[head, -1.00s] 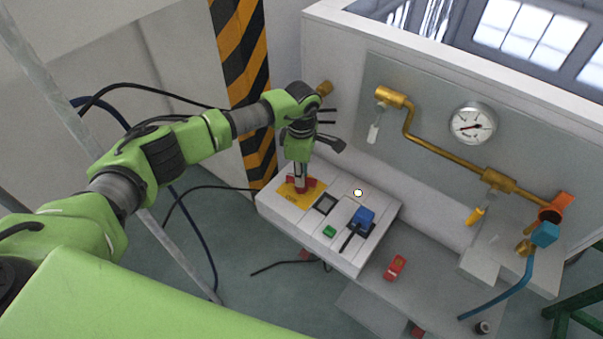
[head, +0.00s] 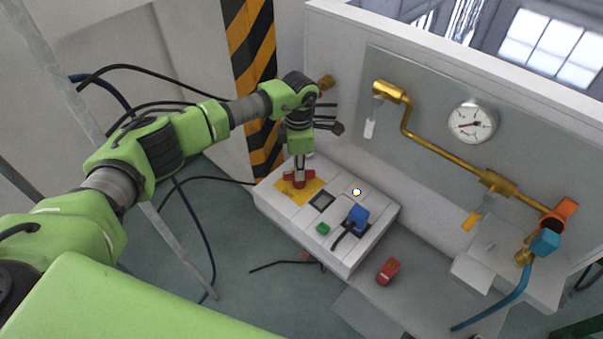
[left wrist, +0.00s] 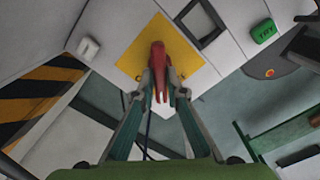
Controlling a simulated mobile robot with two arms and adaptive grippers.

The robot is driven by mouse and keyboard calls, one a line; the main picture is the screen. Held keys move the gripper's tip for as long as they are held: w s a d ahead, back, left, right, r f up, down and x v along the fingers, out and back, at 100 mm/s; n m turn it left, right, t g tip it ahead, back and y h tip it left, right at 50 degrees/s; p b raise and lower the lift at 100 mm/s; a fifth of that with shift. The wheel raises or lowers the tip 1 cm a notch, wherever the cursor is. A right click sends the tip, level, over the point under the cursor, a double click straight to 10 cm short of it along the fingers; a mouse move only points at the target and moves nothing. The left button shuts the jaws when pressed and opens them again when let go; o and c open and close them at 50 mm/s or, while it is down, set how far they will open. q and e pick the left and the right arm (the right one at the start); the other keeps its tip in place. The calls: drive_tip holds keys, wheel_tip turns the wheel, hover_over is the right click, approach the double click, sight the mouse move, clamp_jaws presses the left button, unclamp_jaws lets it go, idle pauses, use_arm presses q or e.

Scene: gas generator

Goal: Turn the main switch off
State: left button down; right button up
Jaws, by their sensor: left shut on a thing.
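The main switch is a red handle (head: 298,179) on a yellow plate (head: 313,187) at the left end of the white control box (head: 345,262). In the left wrist view the red switch handle (left wrist: 158,62) stands in front of the yellow plate (left wrist: 190,66). My left gripper (head: 299,170) comes down on the switch from above. In the left wrist view its two fingers (left wrist: 158,88) are closed around the red handle, one on each side. The fingers hide part of the handle. My right gripper is not in view.
The box also carries a green button (head: 323,229), a blue plug (head: 358,215) and a round white lamp (head: 356,192). A red object (head: 388,270) lies right of the box. Brass pipes and a gauge (head: 472,122) are on the panel behind. A striped pillar (head: 253,60) stands behind the arm.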

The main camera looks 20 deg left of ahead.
use_arm(q)
drive_tip(key=shift+d+n, duration=0.1)
drive_tip(key=shift+n, duration=0.4)
drive_tip(key=n, duration=0.3)
drive_tip(key=shift+n, duration=1)
drive_tip(key=shift+r+n, duration=0.1)
drive_tip(key=shift+n, duration=1.1)
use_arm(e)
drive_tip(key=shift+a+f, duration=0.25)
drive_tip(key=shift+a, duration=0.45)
use_arm(q)
drive_tip(key=shift+w, duration=0.1)
drive_tip(key=c, duration=2)
unclamp_jaws()
drive_tip(key=shift+c, duration=0.2)
